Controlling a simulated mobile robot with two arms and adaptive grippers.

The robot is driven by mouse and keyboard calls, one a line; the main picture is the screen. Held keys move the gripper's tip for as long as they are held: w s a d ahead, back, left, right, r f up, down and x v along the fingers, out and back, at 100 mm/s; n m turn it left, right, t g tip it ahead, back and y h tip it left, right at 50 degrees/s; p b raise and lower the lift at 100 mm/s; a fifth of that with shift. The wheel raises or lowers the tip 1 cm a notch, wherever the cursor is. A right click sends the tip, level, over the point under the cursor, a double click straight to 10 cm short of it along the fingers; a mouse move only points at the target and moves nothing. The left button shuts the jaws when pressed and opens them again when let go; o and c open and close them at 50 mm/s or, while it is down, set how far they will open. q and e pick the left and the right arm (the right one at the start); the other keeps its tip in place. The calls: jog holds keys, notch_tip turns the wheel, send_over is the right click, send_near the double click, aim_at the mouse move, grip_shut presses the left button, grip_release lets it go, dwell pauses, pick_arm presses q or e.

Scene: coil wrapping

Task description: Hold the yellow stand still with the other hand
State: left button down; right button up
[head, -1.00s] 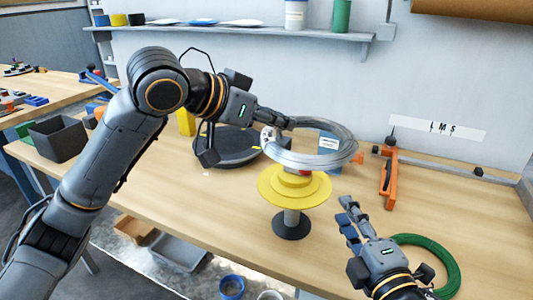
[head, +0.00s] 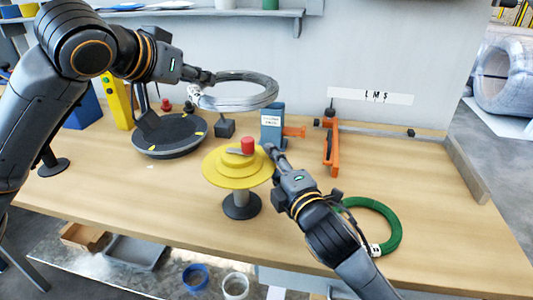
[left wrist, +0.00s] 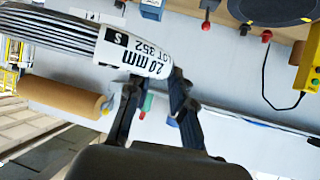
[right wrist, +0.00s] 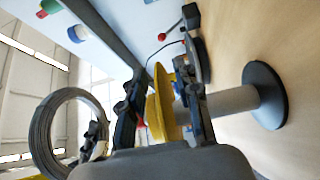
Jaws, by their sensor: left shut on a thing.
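The yellow stand (head: 232,183) stands upright on the bench, a stepped disc on a grey post with a dark round base and a red knob (head: 248,145) on top. My right gripper (head: 270,152) is at the disc's right rim. In the right wrist view the fingers (right wrist: 163,100) are apart, with the yellow disc (right wrist: 160,110) showing between them; contact is unclear. My left gripper (head: 208,82) is shut on the grey wire coil (head: 240,104) and holds it in the air above and behind the stand. The coil's white label (left wrist: 135,50) shows at the fingers.
A dark turntable (head: 170,150) lies at the back left, near a yellow post (head: 117,100). A blue box (head: 272,128) and an orange tool (head: 331,145) are behind the stand. A green coil (head: 392,220) lies at the right beside my right arm.

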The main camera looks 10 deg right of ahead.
pick_arm(q)
jog(key=shift+r, duration=0.1)
pick_arm(e)
jog(key=shift+x, duration=1.25)
jog(key=shift+c, duration=0.2)
grip_shut()
jog(key=shift+o, duration=0.2)
grip_release()
jog(key=shift+s, duration=0.1)
